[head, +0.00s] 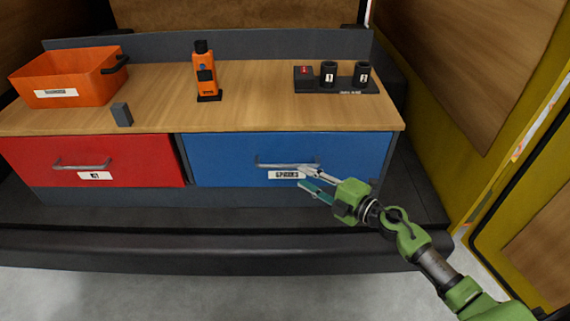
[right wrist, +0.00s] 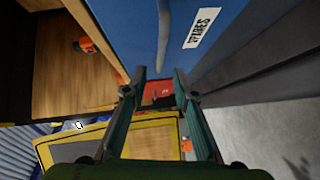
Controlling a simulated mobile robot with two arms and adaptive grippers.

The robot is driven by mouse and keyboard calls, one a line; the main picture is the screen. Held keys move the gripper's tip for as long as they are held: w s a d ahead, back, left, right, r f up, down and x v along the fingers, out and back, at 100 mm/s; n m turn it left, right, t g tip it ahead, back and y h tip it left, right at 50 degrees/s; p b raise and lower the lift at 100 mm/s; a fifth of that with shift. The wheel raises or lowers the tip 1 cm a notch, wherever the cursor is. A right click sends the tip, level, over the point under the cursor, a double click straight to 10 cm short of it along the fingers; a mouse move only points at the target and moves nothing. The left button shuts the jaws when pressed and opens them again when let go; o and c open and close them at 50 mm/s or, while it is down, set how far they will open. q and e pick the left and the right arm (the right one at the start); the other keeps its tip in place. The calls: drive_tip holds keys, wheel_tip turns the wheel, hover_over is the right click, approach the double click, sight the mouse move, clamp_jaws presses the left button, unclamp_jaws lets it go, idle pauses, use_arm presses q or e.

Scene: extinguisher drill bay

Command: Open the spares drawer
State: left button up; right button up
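The spares drawer (head: 240,158) is the blue front at the right of the bench, with a white label reading SPARES (head: 286,175). It looks shut. Its metal bar handle (head: 272,163) runs across above the label. My right gripper (head: 302,177) is open at the right part of this handle, its fingers one above the other. In the right wrist view the handle (right wrist: 163,35) runs down toward the gap between the open fingertips (right wrist: 160,73). I cannot tell whether they touch it. My left gripper is not in view.
A red drawer (head: 130,155) with its own handle is at the left. On the wooden top stand an orange bin (head: 75,85), a small grey block (head: 121,114), an orange handheld device (head: 206,75) and a black holder (head: 340,86). Free floor (head: 200,292) lies in front.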

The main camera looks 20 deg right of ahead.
sight(287, 167)
drive_tip(key=x, duration=0.9)
drive_tip(key=shift+w+d+f+b, duration=0.1)
drive_tip(key=shift+w+b, duration=0.1)
drive_tip(key=shift+b, duration=0.1)
clamp_jaws()
